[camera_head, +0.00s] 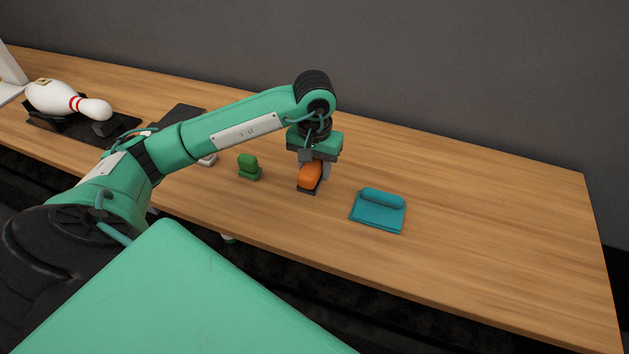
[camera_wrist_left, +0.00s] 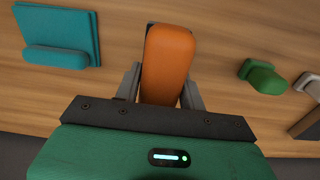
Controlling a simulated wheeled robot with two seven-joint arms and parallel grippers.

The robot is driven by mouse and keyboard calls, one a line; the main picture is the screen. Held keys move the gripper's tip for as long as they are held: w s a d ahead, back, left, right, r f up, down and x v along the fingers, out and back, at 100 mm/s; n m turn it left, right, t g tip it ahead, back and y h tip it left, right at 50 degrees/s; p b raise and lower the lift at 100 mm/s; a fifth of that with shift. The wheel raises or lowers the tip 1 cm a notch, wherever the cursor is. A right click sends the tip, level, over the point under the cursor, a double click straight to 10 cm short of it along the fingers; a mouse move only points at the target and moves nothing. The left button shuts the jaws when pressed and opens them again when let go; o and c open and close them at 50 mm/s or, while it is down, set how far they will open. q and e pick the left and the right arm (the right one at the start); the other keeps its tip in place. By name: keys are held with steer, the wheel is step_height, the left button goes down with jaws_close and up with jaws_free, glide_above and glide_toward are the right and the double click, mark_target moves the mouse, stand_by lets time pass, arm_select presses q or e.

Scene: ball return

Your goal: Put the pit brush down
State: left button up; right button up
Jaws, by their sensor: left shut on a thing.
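The pit brush (camera_head: 311,174) has a rounded orange body over a dark base. My left gripper (camera_head: 314,168) points down and is shut on the orange body. In the left wrist view the brush (camera_wrist_left: 168,62) lies between the two grey fingers of the gripper (camera_wrist_left: 160,88), and its far end reaches past them. The dark base is at or just above the wooden table; I cannot tell whether it touches. My right gripper is not in view.
A teal pad with a rolled edge (camera_head: 378,210) lies right of the brush. A small green block-like object (camera_head: 249,167) stands to its left. A white bowling pin (camera_head: 65,99) lies on a dark holder at far left. The table (camera_head: 500,220) is clear on the right.

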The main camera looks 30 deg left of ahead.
arm_select(q)
steer(key=shift+f, duration=0.75)
step_height(320, 180, down, 4)
steer(key=shift+f, duration=0.2)
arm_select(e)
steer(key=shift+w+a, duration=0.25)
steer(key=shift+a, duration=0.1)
arm_select(q)
steer(key=shift+f, duration=0.2)
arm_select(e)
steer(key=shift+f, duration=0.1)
